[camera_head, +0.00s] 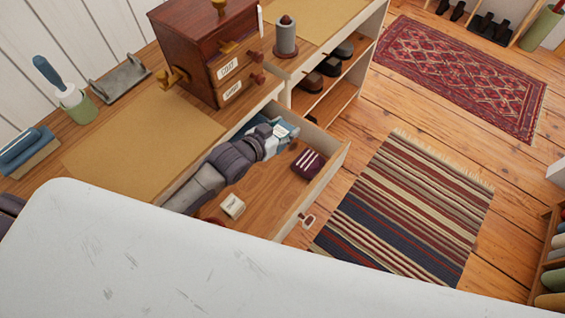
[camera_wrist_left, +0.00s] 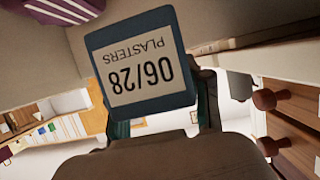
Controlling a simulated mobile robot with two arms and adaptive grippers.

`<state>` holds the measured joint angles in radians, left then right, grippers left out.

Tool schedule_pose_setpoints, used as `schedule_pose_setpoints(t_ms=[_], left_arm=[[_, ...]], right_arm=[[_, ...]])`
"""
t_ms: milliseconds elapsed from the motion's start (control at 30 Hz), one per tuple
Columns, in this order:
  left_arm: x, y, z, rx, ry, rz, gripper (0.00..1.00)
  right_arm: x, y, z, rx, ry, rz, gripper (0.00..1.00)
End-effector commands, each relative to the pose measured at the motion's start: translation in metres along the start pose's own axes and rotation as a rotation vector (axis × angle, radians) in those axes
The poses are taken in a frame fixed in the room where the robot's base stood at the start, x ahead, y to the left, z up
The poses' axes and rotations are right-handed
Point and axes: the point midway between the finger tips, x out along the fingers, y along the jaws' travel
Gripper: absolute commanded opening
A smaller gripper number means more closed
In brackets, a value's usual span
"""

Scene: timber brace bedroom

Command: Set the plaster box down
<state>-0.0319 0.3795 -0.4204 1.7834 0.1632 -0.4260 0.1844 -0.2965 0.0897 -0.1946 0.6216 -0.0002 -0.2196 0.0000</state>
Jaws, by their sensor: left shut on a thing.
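The plaster box (camera_wrist_left: 143,62) fills the upper middle of the left wrist view, a dark blue box with a cream label reading "PLASTERS 06/28" upside down. My left gripper (camera_wrist_left: 160,125) is shut on it; dark fingers show below and beside the box. In the head view my left arm reaches over the open drawer (camera_head: 268,190), with the left gripper (camera_head: 286,131) near its far end. The box is small there and partly hidden by the gripper. I cannot tell whether it touches the drawer floor. My right gripper is not in view.
In the drawer lie a striped maroon box (camera_head: 308,162) and a small cream box (camera_head: 232,205). Bare drawer floor shows between them. A wooden cabinet with small drawers (camera_head: 208,45) and a grey spool-like object (camera_head: 286,38) stand on the counter behind.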

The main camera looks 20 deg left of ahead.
Motion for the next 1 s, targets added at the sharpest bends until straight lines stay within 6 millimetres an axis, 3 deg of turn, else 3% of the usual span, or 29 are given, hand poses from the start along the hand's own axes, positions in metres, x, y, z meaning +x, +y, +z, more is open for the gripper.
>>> schedule_pose_setpoints(t_ms=[200,400,767,1000], left_arm=[[-0.019,0.041,0.042,-0.008,-0.004,0.001,0.14],[-0.028,0.062,0.063,-0.002,-0.001,-0.001,0.14],[-0.015,0.066,0.101,0.000,0.000,0.000,0.14],[-0.014,0.066,0.104,0.001,0.001,0.000,0.14]], right_arm=[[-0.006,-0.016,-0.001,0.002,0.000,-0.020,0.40],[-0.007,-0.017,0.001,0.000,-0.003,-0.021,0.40],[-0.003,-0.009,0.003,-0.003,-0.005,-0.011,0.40],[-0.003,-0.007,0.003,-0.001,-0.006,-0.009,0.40]])
